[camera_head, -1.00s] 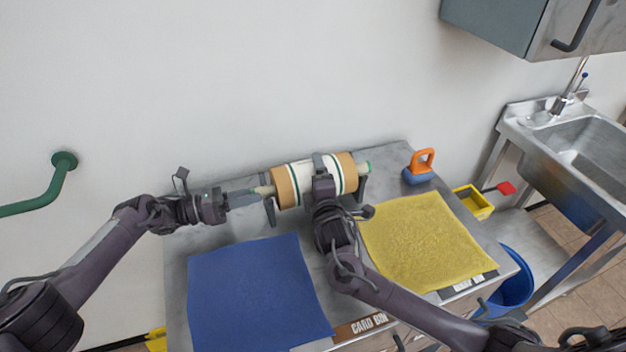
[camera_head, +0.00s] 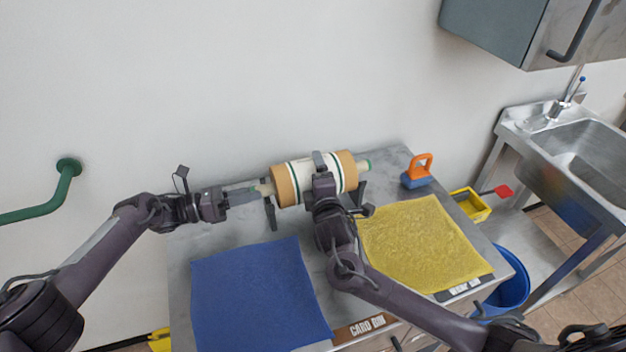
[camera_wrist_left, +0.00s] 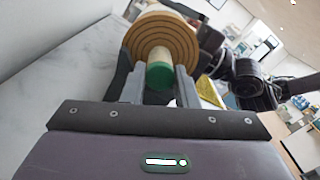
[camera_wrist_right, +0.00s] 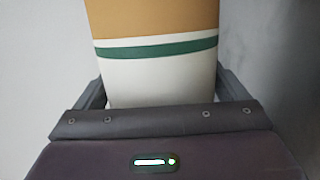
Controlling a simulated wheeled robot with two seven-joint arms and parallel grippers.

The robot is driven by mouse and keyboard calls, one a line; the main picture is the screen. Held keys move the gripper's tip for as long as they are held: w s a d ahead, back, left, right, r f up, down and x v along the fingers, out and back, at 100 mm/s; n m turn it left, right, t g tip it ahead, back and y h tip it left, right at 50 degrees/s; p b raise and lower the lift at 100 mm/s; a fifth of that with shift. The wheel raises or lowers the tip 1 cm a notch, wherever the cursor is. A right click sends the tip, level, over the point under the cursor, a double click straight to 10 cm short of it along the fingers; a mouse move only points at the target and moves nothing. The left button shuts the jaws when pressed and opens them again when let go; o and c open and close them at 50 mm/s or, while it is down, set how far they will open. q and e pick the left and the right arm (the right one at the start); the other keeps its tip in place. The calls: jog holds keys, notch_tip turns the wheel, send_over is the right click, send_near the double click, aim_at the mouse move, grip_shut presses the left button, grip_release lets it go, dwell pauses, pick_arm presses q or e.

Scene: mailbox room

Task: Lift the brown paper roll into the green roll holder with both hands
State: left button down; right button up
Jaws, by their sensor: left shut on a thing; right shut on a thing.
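The paper roll (camera_head: 286,186) has brown ends, a cream middle with green stripes, and a core rod with green tips. It lies level near the wall, at a dark two-armed holder (camera_head: 271,214) whose uprights show at both ends; I see no green on them. I cannot tell whether the rod touches the uprights. My left gripper (camera_head: 258,191) is shut on the rod's left end; in the left wrist view the green tip (camera_wrist_left: 160,75) lies between its fingers. My right gripper (camera_head: 321,168) is shut around the cream middle, which fills the right wrist view (camera_wrist_right: 155,75).
A blue mat (camera_head: 258,295) and a yellow mat (camera_head: 425,245) lie on the metal counter. An orange-handled blue tool (camera_head: 418,172) stands at the right. A wall cabinet (camera_head: 520,30) hangs upper right, above a sink (camera_head: 575,140).

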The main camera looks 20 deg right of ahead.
jog(key=shift+r+p, duration=0.95)
jog(key=shift+r, duration=0.5)
jog(key=shift+f, duration=0.1)
